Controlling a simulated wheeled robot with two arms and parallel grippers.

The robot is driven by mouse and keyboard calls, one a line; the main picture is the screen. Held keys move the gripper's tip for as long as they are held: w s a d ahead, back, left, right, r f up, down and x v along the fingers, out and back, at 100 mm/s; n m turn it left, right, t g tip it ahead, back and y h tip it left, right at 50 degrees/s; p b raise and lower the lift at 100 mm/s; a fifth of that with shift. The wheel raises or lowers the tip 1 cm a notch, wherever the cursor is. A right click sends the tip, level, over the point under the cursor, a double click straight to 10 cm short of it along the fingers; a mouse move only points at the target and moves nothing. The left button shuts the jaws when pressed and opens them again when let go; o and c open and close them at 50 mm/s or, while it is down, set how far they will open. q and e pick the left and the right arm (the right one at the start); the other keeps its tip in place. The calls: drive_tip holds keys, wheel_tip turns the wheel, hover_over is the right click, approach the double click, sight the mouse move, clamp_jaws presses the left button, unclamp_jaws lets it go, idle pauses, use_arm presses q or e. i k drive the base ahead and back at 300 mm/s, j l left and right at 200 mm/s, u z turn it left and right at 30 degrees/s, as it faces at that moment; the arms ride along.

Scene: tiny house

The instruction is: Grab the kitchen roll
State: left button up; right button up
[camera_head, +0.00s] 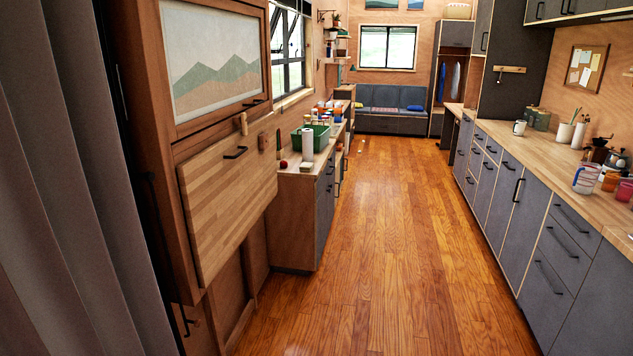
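The kitchen roll (307,146) is a white upright cylinder on the wooden top of the low left cabinet (297,184). It stands near the front end of that top, in front of a green crate (322,138). A small pale block-like thing (306,166) lies just in front of it, and a small red round thing (283,164) is to its left. Neither of my grippers shows in the view.
The right counter (545,170) has grey drawers, a white mug (519,127) and measuring jugs. A fold-up wooden panel (228,205) juts out at the near left. A grey sofa (391,110) closes the far end.

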sight(307, 133)
drive_tip(key=i, duration=2.5)
